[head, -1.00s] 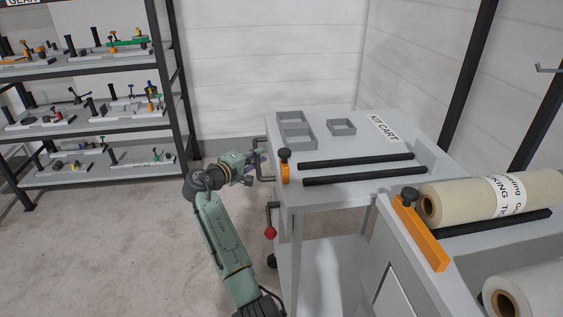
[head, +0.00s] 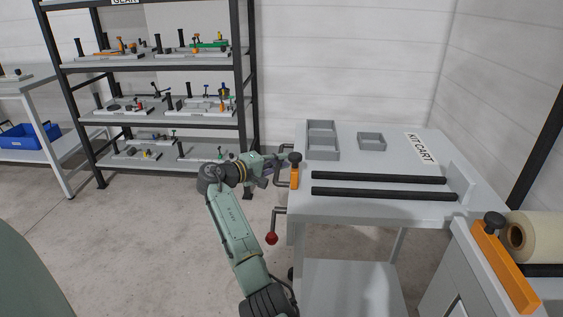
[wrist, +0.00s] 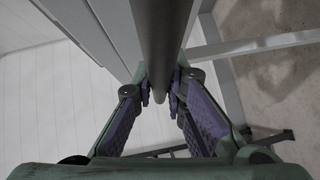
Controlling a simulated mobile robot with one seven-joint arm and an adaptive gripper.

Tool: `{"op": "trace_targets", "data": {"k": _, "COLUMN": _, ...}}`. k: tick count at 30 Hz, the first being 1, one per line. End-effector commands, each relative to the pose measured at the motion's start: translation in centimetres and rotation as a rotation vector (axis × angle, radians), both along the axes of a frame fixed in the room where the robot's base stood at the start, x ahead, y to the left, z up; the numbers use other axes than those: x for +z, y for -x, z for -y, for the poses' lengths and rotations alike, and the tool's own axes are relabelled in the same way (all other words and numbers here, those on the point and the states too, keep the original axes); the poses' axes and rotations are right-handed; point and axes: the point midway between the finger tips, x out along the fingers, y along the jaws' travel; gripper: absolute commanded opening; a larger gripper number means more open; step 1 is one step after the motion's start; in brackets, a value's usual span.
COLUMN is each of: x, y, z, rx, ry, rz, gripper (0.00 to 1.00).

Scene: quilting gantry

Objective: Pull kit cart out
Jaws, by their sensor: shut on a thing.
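The kit cart (head: 378,208) is a light grey cart with a "KIT CART" label (head: 421,148) on its top. A dark bar handle (wrist: 163,35) sticks out from its left end. My gripper (head: 272,168) is at that left end, shut on the handle. In the wrist view my gripper's (wrist: 161,92) purple-padded fingers lie on either side of the bar. A lever with a red knob (head: 271,239) hangs below the handle. The cart's wheels are mostly hidden.
Grey trays (head: 371,142), two black bars (head: 385,193) and an orange clamp (head: 294,177) are on the cart top. A bench with an orange bracket (head: 505,266) and fabric roll (head: 540,238) stands right. A gear shelf (head: 160,118) stands behind left. Floor (head: 130,235) at left is clear.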

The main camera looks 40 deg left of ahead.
Motion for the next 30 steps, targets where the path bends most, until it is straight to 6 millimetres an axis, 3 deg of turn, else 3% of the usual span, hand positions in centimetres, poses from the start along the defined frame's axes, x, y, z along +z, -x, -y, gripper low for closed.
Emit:
{"op": "trace_targets", "data": {"k": 2, "x": 0.1, "y": 0.3, "z": -0.5, "rx": 0.012, "ry": -0.001, "rz": 0.003, "gripper": 0.0}}
{"op": "trace_targets", "data": {"k": 3, "x": 0.1, "y": 0.3, "z": -0.5, "rx": 0.013, "ry": -0.001, "rz": 0.003, "gripper": 0.14}}
{"op": "trace_targets", "data": {"k": 12, "x": 0.1, "y": 0.1, "z": -0.3, "rx": 0.008, "ry": -0.001, "rz": 0.002, "gripper": 0.33}}
{"op": "trace_targets", "data": {"k": 23, "x": 0.2, "y": 0.6, "z": -0.3, "rx": 0.008, "ry": -0.001, "rz": 0.002, "gripper": 0.33}}
{"op": "trace_targets", "data": {"k": 30, "x": 0.7, "y": 4.7, "z": -1.2, "rx": 0.012, "ry": -0.001, "rz": 0.003, "gripper": 0.33}}
